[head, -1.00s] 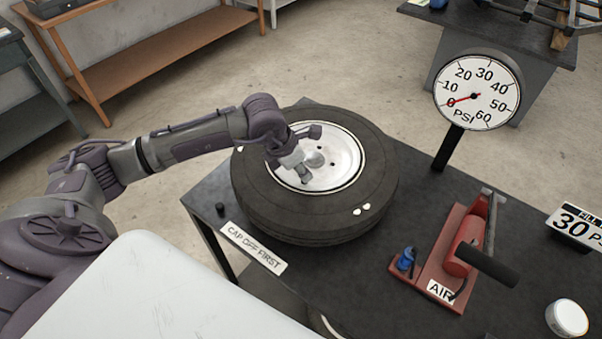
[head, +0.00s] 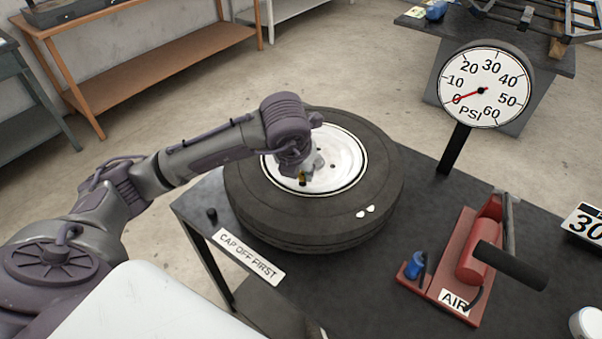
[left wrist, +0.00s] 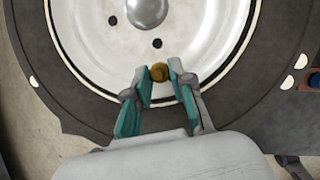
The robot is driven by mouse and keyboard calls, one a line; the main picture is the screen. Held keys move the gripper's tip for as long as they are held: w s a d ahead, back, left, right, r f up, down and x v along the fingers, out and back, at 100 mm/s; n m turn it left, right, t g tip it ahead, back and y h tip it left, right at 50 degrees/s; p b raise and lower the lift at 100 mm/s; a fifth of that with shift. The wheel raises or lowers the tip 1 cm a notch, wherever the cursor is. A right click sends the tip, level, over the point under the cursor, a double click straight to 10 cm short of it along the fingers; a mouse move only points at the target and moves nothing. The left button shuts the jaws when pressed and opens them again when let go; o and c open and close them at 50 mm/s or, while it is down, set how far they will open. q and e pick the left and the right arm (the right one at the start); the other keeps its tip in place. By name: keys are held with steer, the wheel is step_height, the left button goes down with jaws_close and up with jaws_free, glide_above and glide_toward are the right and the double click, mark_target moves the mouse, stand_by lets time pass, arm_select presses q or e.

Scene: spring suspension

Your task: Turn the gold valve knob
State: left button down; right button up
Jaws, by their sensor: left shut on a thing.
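The gold valve knob (left wrist: 159,72) is small and round and stands on the white wheel rim near its edge. It lies between the two teal-padded fingers of my left gripper (left wrist: 160,80). In the head view a bit of the gold knob (head: 302,178) shows beside the left gripper (head: 308,172), which points down at the rim and is shut on it. The knob's lower part is hidden. The tire (head: 315,226) lies flat on the dark table. My right gripper is not in view.
A red air pump (head: 468,258) with a black handle and a blue fitting (head: 414,265) stands at the right. The PSI gauge (head: 484,88) reads about 0. A small black cap (head: 211,215) sits near the "CAP OFF FIRST" sign (head: 250,256).

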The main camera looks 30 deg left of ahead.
arm_select(q)
steer(key=shift+r, duration=0.1)
stand_by(0.4)
steer(key=c, duration=1)
jaws_free()
steer(key=v, duration=1.2)
